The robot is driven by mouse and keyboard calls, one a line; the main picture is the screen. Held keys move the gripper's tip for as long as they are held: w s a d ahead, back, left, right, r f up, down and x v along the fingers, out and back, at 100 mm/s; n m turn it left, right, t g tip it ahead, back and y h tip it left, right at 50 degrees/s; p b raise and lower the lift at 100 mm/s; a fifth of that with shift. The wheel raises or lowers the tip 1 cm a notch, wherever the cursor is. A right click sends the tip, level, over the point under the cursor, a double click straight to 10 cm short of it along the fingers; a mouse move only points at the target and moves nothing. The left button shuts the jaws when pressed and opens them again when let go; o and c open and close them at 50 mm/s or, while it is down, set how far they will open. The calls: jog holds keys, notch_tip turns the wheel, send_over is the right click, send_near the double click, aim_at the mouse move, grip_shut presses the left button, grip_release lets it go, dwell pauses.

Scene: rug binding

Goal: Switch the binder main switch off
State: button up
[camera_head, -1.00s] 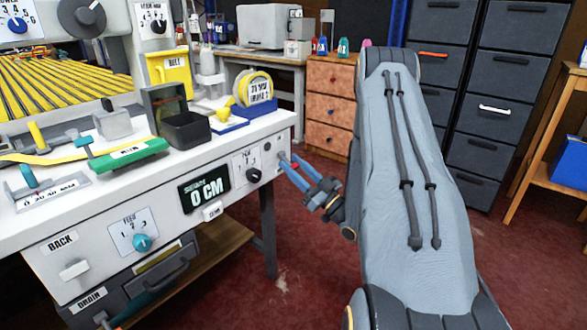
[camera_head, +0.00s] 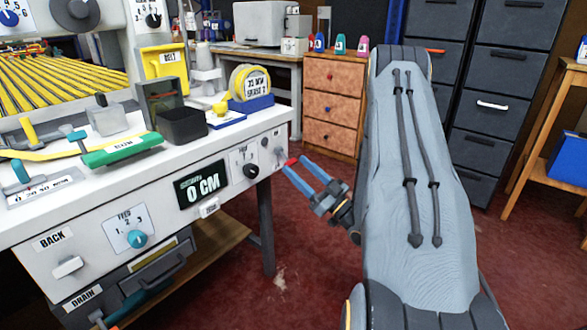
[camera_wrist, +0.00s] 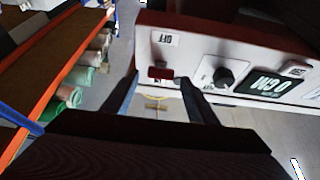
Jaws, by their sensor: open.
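The main switch shows in the wrist view as a small red block (camera_wrist: 160,73) on the pale front panel. An upside-down OFF label (camera_wrist: 165,39) is beside it. My gripper (camera_wrist: 160,79) is open, with one finger on each side of the red block in that view. In the head view my gripper (camera_head: 294,165), with blue fingers, is at the right end of the machine's front panel (camera_head: 222,207). A small red part (camera_head: 291,161), likely the switch handle, shows near the fingertips. I cannot tell whether the fingers touch it or which position it is in.
A black knob (camera_head: 251,172) and a 0 CM display (camera_head: 202,186) are left of the switch. A teal feed knob (camera_head: 137,239) is farther left. A black bin (camera_head: 182,127) and a yellow tape roll (camera_head: 250,84) stand on the worktop. Red floor is clear under my gripper.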

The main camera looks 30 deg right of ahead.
aim_at(294, 164)
jog(key=shift+b+v, duration=1.65)
jog(key=shift+b, duration=1.05)
jog(key=shift+s+d+f+b, duration=0.15)
jog(key=shift+s+f+b, duration=0.2)
jog(key=shift+b, duration=0.45)
jog(key=shift+r, duration=0.1)
